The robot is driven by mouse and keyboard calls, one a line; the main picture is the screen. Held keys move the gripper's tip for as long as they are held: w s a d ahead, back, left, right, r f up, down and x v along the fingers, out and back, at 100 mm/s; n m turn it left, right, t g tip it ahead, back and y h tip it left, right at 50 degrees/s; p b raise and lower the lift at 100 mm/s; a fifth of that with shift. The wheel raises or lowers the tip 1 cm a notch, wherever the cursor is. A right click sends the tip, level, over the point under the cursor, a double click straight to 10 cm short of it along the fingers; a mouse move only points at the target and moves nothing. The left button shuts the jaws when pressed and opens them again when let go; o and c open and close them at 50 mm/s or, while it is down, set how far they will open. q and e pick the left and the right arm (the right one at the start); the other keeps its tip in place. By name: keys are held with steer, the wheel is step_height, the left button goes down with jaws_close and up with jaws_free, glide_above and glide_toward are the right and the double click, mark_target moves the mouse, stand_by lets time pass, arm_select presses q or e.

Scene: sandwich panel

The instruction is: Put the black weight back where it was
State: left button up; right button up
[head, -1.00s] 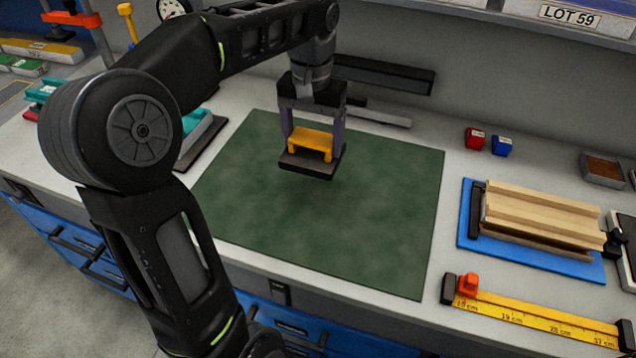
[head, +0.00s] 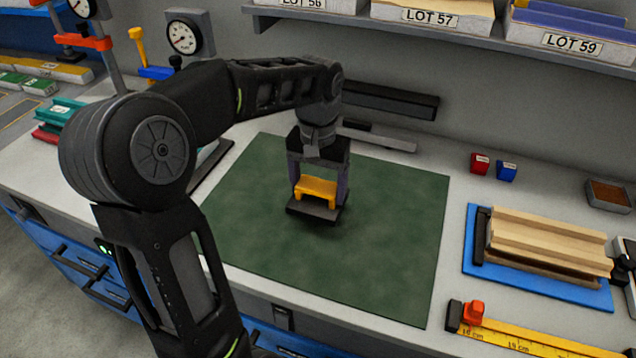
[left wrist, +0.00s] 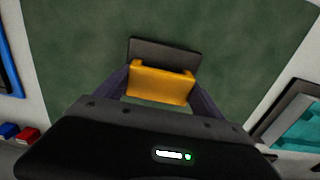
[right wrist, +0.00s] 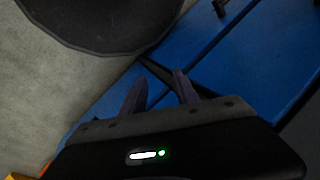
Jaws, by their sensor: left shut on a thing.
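The black weight (head: 314,211) is a dark flat plate with a yellow handle (head: 317,189) on top. My left gripper (head: 318,188) is shut on the yellow handle, with a finger at each end. The weight looks level over the middle of the green mat (head: 390,215); I cannot tell whether it touches the mat. The left wrist view also shows the dark plate (left wrist: 165,48) and the handle (left wrist: 160,83) between the fingers. My right gripper (right wrist: 160,88) shows only in the right wrist view, with its fingers apart and nothing between them, beside blue drawer fronts.
A blue tray (head: 470,262) with a wooden profile (head: 550,243) and a yellow ruler (head: 535,346) lie to the right. Red (head: 480,163) and blue (head: 507,171) blocks stand behind. Dark rails (head: 385,99) and a shelf (head: 330,20) are at the back. The mat around the weight is clear.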

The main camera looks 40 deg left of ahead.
mark_target(318, 199)
arm_select(q)
steer(key=shift+f, duration=1.75)
steer(key=shift+f, duration=0.15)
steer(key=o, duration=2.1)
step_height(318, 199, up, 12)
steer(key=shift+r+p, duration=0.1)
steer(key=shift+p, duration=0.6)
